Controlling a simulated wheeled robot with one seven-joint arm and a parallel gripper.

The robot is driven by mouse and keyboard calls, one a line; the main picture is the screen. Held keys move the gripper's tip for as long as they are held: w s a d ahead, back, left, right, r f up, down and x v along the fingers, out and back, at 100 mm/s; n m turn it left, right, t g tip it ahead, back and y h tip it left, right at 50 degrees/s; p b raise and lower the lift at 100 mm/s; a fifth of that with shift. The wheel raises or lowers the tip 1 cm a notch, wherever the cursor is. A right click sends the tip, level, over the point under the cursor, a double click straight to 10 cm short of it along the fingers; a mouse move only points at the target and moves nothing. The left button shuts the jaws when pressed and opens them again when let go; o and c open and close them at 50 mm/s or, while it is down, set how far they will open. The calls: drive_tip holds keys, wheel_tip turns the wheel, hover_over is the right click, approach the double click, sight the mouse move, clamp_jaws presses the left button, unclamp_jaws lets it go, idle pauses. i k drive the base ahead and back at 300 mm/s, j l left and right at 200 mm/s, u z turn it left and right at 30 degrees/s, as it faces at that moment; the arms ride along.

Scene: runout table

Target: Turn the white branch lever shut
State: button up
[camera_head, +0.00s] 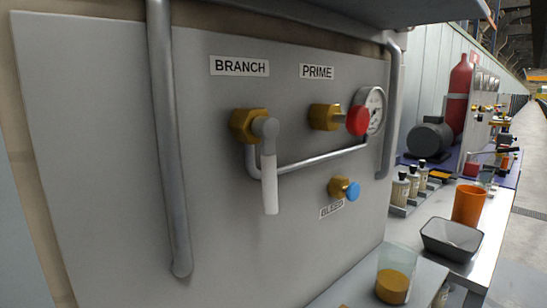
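The white branch lever (270,187) hangs straight down from a grey hub in front of a brass valve body (249,125), under the BRANCH label (239,67) on the grey panel. A thin grey pipe (320,159) runs behind the lever and rises to the right toward a gauge. My gripper is not in view.
A red PRIME knob (358,121) and a round gauge (376,110) sit right of the lever; a blue BLEED knob (352,191) is below them. A thick vertical pipe (168,140) stands left. A glass beaker (395,272), grey tray (451,238) and orange cup (468,205) are lower right.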

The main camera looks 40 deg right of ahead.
sight(267, 129)
drive_tip(key=k+z, duration=0.15)
drive_tip(key=z, duration=0.2)
drive_tip(key=k+l+z, duration=0.1)
drive_tip(key=z, duration=0.25)
drive_tip(key=k+l+z, duration=0.15)
drive_tip(key=z, duration=0.2)
